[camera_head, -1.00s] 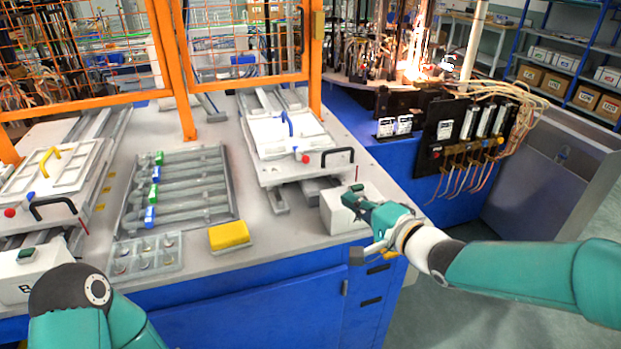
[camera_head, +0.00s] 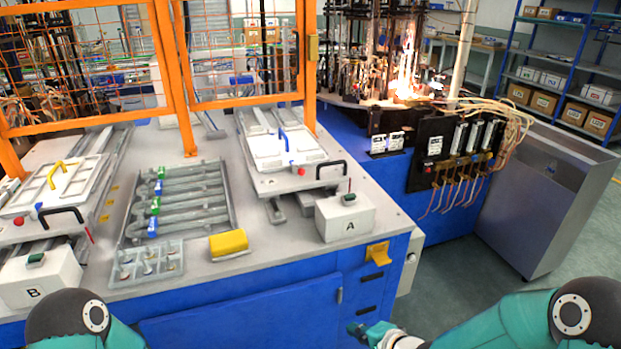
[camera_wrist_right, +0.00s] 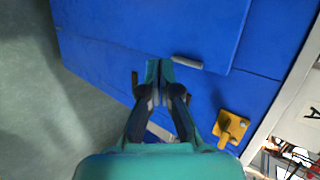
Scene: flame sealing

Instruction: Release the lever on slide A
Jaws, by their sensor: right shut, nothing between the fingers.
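Slide A (camera_head: 262,158) is the white slide at the back centre of the bench, with a blue lever (camera_head: 284,140) standing on its top, a red knob (camera_head: 301,171) and a black handle (camera_head: 331,169) at its front. The white box marked A (camera_head: 349,226) stands in front of it. My right gripper (camera_head: 357,329) is low in front of the blue cabinet, well away from slide A. In the right wrist view its fingers (camera_wrist_right: 159,64) are together and empty, pointing at the cabinet front. Only a link of my left arm shows; its gripper is out of frame.
A yellow bracket (camera_head: 377,254) sticks out from the cabinet front. Slide B's box (camera_head: 40,278), a rod tray (camera_head: 122,238), a small parts tray (camera_head: 147,268) and a yellow block (camera_head: 228,243) are on the bench. An orange fence (camera_head: 189,150) and flames (camera_head: 405,80) lie behind.

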